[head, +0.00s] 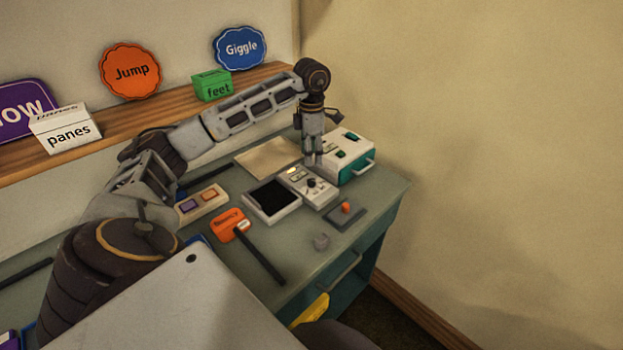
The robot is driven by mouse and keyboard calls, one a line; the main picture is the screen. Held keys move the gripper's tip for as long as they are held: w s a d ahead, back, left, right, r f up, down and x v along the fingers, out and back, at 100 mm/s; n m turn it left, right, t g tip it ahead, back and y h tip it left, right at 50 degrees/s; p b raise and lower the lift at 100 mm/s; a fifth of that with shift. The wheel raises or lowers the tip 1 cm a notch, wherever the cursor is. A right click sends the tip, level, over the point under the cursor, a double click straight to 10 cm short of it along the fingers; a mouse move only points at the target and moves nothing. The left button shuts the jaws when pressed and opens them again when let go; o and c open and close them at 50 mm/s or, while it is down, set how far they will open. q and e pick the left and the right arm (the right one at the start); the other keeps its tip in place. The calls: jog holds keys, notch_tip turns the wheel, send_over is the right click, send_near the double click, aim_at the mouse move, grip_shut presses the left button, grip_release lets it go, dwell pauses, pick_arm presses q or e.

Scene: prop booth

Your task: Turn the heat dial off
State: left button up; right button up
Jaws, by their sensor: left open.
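A small white control panel (326,195) lies on the grey-green table, right of a dark-screened device (272,199). It carries a dark round dial (311,183) and a small lit yellow display. I cannot read the dial's setting or its label. My left gripper (313,163) points down just above the panel's far end, close behind the dial. It is open and empty; I cannot tell whether its fingertips touch anything. My right gripper is not in view.
A white and teal box (349,160) with green switches stands close right of the gripper. A wooden shelf (175,110) with signs runs behind.

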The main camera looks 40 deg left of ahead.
aim_at(312, 181)
pick_arm(q)
notch_tip(312, 181, down, 8)
jog(key=shift+f, duration=1.1)
jog(key=c, duration=1.1)
jog(key=shift+o, duration=0.2)
